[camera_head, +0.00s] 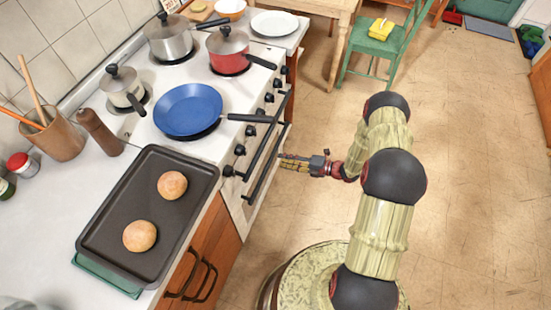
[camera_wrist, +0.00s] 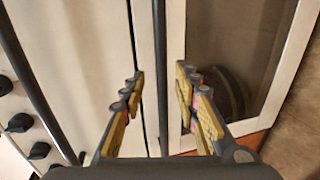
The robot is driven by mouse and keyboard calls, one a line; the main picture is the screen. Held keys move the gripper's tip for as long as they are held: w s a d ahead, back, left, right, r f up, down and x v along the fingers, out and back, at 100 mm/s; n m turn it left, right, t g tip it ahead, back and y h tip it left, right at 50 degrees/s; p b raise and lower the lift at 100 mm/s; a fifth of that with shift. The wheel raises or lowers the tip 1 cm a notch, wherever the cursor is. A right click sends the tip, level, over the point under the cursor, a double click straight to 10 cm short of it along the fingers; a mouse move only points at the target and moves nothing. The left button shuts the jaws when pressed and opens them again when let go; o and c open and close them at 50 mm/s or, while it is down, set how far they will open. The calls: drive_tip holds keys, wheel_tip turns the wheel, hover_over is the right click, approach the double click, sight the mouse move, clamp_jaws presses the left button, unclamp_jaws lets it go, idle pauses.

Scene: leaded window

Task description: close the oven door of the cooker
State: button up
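The white cooker (camera_head: 200,75) stands at the left in the head view. Its front has black knobs and two dark bars; the lower one, the oven door handle (camera_head: 262,170), also runs between my fingers in the wrist view (camera_wrist: 159,60). The oven door (camera_wrist: 177,60) is white-framed with a dark window, right of the handle in the wrist view. It stands upright or nearly so; I cannot tell whether a small gap remains. My gripper (camera_head: 284,161) is beside the handle. In the wrist view my gripper (camera_wrist: 159,88) is open, its yellow-padded fingers apart either side of the handle; contact is unclear.
A tray of buns (camera_head: 120,210) is on the near counter. The floor (camera_head: 460,160) right of my arm is clear.

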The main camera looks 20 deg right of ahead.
drive_tip(key=shift+v, duration=2.15)
drive_tip(key=s+a+f+n+g+y, duration=0.15)
drive_tip(key=s+a+n+g, duration=0.25)
drive_tip(key=s+n, duration=0.4)
drive_tip(key=s+r+n+g+h, duration=0.2)
drive_tip(key=s+r+n+g, duration=0.45)
drive_tip(key=r+n, duration=0.4)
drive_tip(key=s+d+r+n+h, duration=0.1)
drive_tip(key=s+r+n+h, duration=0.2)
drive_tip(key=r+n, duration=0.45)
drive_tip(key=s+d+r+n+h+p, duration=0.1)
drive_tip(key=s+r+n+h, duration=0.25)
drive_tip(key=r+n, duration=0.4)
drive_tip(key=s+d+r+n+h, duration=0.1)
drive_tip(key=s+r+n+h, duration=0.15)
drive_tip(key=r+n, duration=0.45)
drive_tip(key=s+a+r+n+t+h, duration=0.1)
drive_tip(key=a+r+t, duration=0.1)
drive_tip(key=r, duration=0.7)
drive_tip(key=s+a+r+n+t+h+p, duration=0.1)
drive_tip(key=r+t, duration=0.4)
drive_tip(key=r, duration=0.5)
drive_tip(key=shift+s+a+n+h, duration=0.35)
drive_tip(key=shift+s+a, duration=0.2)
drive_tip(key=shift+a, duration=0.25)
